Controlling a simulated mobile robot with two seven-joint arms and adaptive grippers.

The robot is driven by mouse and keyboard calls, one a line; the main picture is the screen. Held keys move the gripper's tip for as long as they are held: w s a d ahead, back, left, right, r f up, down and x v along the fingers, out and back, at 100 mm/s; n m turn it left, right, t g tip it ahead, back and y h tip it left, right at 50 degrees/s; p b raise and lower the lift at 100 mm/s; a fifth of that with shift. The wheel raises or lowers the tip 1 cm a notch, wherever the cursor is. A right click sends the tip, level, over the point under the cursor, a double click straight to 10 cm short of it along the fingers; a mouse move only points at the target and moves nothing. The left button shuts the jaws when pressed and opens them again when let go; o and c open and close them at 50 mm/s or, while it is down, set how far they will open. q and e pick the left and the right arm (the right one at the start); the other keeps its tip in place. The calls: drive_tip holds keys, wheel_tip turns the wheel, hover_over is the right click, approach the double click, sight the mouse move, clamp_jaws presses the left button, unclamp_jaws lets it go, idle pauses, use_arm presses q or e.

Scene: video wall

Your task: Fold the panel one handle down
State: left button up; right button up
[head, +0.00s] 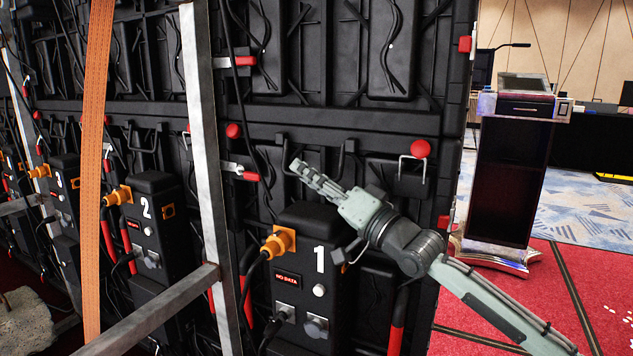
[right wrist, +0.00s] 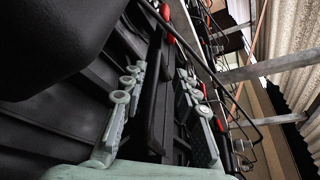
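The panel one unit (head: 322,262) is a black box marked with a white 1 on the back of the video wall. A dark handle loop (head: 342,158) shows above it, near my fingers. My right gripper (head: 308,175) reaches in from the right, its pale green fingers pointing left above the box. In the right wrist view its fingers (right wrist: 163,88) stand apart on either side of a black bar (right wrist: 156,95). I cannot tell whether they touch this bar, or whether it is panel one's handle. My left gripper is not in view.
A grey metal upright (head: 203,130) and an orange strap (head: 96,150) stand left of the gripper. Red knobs (head: 421,149) and orange-plugged cables (head: 278,242) sit close by. A lectern (head: 512,170) stands at the right, with open red carpet (head: 600,300) in front.

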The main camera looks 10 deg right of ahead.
drive_tip(key=v, duration=1.2)
drive_tip(key=shift+f, duration=0.1)
